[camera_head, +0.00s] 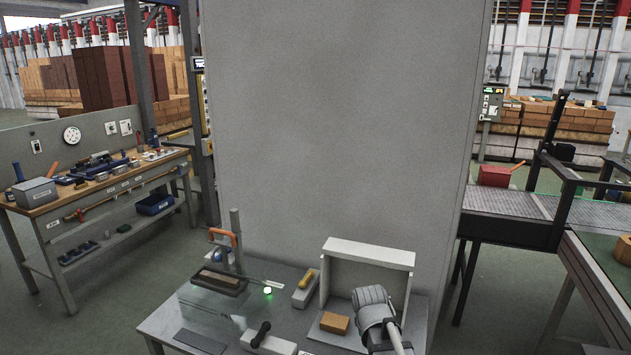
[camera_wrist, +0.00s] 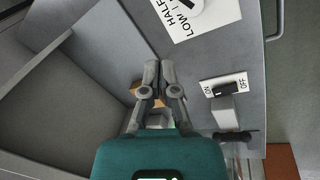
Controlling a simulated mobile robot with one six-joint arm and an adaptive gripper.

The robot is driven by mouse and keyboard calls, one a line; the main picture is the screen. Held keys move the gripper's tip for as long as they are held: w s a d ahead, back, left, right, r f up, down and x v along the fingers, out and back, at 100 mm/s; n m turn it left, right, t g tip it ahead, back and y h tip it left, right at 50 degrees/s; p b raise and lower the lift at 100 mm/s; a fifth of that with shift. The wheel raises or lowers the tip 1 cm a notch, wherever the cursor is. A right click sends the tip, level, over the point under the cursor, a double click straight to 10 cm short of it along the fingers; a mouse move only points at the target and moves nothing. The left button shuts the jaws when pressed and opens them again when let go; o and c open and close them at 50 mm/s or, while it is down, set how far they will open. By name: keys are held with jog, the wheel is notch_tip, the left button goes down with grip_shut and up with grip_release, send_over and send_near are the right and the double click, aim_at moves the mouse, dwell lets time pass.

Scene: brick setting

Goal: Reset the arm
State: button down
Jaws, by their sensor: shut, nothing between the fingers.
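My gripper (camera_wrist: 160,68) shows in the wrist view, its two grey fingers together at the tips with nothing between them. Its teal housing fills the bottom of that view. In the head view, a grey part of my arm (camera_head: 372,305) stands over the right side of the small workbench (camera_head: 165,322), in front of an open light-grey box (camera_head: 370,252). My fingertips cannot be made out there. An orange-brown brick (camera_head: 334,322) lies by the box, left of my arm. In the wrist view, an orange-brown patch shows partly hidden behind the fingers.
A panel with an ON/OFF switch (camera_wrist: 226,88) and a HALF/LOW label (camera_wrist: 200,18) is right of my fingers. The bench also holds a dark tray (camera_head: 219,281) and a black-handled lever (camera_head: 262,334). A wide grey pillar (camera_head: 335,120) rises behind; a conveyor (camera_head: 510,205) stands right.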

jog(key=s+d+f+m+g+y+b, duration=0.1)
jog(key=s+d+f+m+g+b, duration=0.1)
jog(key=s+m, duration=0.6)
jog(key=shift+s+f+y+b, duration=0.3)
jog(key=shift+s+f+b, duration=0.2)
jog(key=shift+s+f, duration=0.45)
jog(key=shift+w+f, duration=0.1)
jog(key=shift+w, duration=0.1)
